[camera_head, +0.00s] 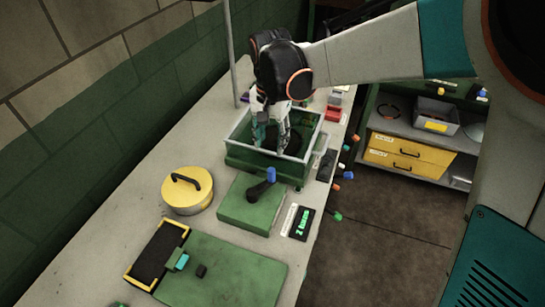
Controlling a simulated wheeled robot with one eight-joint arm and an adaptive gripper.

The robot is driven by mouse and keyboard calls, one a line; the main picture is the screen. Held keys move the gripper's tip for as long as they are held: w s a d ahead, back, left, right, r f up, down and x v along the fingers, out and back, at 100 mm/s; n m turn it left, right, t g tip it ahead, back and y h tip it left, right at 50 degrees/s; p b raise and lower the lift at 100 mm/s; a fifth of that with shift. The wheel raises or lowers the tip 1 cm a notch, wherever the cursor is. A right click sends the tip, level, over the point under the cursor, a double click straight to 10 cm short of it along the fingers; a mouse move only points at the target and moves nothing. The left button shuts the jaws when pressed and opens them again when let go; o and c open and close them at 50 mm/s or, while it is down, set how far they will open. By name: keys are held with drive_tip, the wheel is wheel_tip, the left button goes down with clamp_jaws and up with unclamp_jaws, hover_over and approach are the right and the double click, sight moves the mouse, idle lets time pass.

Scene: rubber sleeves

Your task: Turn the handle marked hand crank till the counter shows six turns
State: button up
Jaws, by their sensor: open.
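A green box (238,211) on the bench carries a black crank arm (259,191) with a blue knob (271,174) at its end. Beside the box is a white label (289,219), too small to read. A black counter (302,223) next to the label shows green characters that look like "2 turns". My gripper (271,137) is open, pointing down over the green bin (245,162) behind the crank box. It is apart from the crank. Whether its fingertips touch anything in the bin cannot be told.
A yellow round lid (188,190) with a black handle lies left of the crank box. A green board (222,275) and a black-and-yellow tray (157,254) are nearer. Several coloured knobs (343,174) stick out along the bench's right edge. Yellow drawers (405,152) stand at the right.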

sight(271, 169)
wheel_tip(271, 169, down, 14)
drive_tip(key=b, duration=0.3)
drive_tip(key=shift+r, duration=0.1)
clamp_jaws()
